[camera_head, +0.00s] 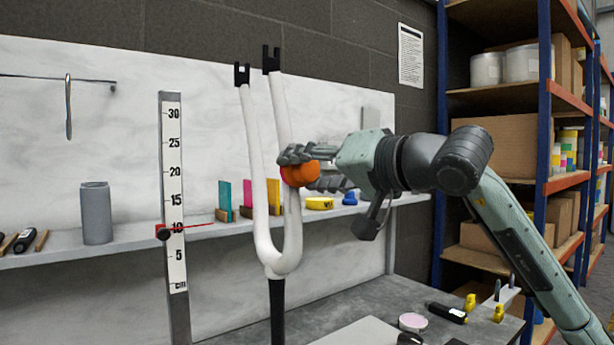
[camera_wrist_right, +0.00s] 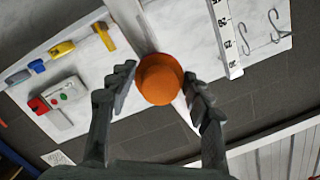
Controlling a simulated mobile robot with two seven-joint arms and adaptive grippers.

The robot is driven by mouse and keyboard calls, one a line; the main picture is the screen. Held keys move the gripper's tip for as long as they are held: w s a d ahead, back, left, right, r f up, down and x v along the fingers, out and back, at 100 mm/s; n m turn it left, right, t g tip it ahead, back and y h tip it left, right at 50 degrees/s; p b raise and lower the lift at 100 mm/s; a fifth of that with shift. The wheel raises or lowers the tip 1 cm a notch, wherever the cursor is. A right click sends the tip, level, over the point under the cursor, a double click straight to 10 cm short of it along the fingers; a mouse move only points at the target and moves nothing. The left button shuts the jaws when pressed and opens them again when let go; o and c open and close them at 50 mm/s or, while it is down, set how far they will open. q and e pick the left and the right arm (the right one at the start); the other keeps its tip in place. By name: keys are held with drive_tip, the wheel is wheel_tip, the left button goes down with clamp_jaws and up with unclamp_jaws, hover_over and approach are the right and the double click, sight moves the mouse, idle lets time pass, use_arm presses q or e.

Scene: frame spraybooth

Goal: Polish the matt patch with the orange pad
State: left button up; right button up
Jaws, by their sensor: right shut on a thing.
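My right gripper (camera_head: 303,169) reaches in from the right and is shut on the orange pad (camera_head: 299,175), a rounded block with a pinkish edge at its left. The pad is at the right leg of the white fork (camera_head: 279,115), about halfway up, and looks to be touching it. In the right wrist view the pad (camera_wrist_right: 159,79) sits between the two fingers (camera_wrist_right: 160,88), in front of the white tube. I cannot make out the matt patch; the pad and fingers cover that part of the leg. My left gripper is not in view.
The fork stands upright on a black post (camera_head: 277,310). A scale post (camera_head: 173,200) with a red pointer stands left of it. Behind, a shelf (camera_head: 130,238) holds a grey cylinder (camera_head: 97,213), coloured cards and a yellow item (camera_head: 319,203). A pink-filled dish (camera_head: 412,322) is on the bench.

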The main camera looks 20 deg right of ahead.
drive_tip(key=shift+r+p, duration=1.3)
drive_tip(key=shift+r, duration=0.85)
wheel_tip(320, 180, down, 12)
drive_tip(key=b, duration=1.1)
drive_tip(key=shift+r, duration=0.15)
drive_tip(key=shift+r, duration=0.1)
drive_tip(key=b, duration=0.2)
approach(292, 215)
drive_tip(key=shift+a+f, duration=0.2)
drive_tip(key=shift+f, duration=0.15)
drive_tip(key=shift+w, duration=0.1)
